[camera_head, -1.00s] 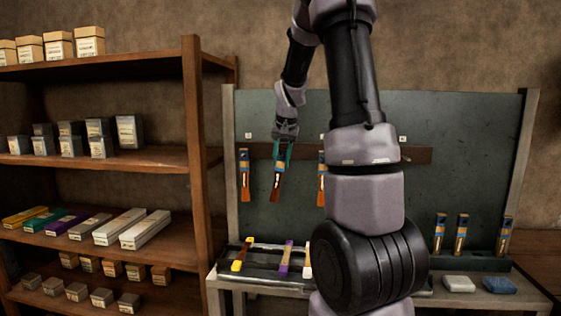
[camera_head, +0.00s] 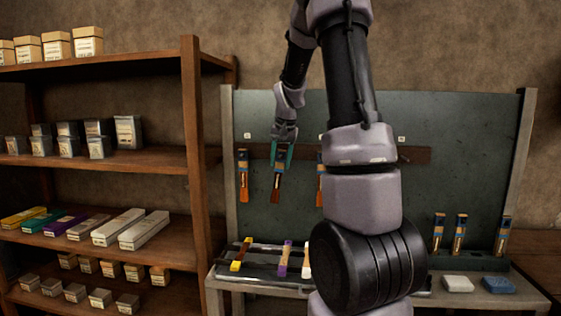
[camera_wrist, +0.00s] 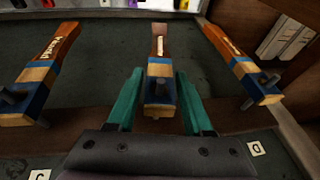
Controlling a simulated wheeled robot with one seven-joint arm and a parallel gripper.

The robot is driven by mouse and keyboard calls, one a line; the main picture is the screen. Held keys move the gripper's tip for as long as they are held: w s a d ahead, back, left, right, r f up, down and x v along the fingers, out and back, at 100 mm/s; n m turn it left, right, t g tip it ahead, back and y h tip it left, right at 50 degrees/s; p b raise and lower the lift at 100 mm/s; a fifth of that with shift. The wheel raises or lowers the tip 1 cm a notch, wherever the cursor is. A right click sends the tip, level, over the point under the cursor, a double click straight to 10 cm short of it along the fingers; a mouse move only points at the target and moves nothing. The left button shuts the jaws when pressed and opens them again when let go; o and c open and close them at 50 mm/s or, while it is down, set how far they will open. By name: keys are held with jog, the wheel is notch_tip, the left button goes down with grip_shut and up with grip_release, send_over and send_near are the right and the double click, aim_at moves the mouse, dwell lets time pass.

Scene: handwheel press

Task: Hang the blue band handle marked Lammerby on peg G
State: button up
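My gripper (camera_wrist: 160,98) has its teal fingers apart, one on each side of a brown handle (camera_wrist: 159,45) with a blue band. Narrow gaps show between the fingers and its head. A grey peg end shows at this head, and the handle hangs tip down on the board, also in the head view (camera_head: 277,185). Its lettering is too small to read surely. Similar blue-banded handles hang on pegs on both sides (camera_wrist: 46,57) (camera_wrist: 237,58). A white tag by one peg looks like C or G (camera_wrist: 40,175), another like D (camera_wrist: 254,148). The middle peg's tag is hidden.
A tray (camera_head: 262,264) below the board (camera_head: 470,130) holds handles with yellow, purple and white bands. Several blue-banded handles stand in a rack (camera_head: 470,262) at right, behind a white (camera_head: 457,284) and a blue block (camera_head: 498,285). A wooden shelf (camera_head: 193,170) stands left.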

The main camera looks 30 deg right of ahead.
jog(key=shift+o, duration=0.7)
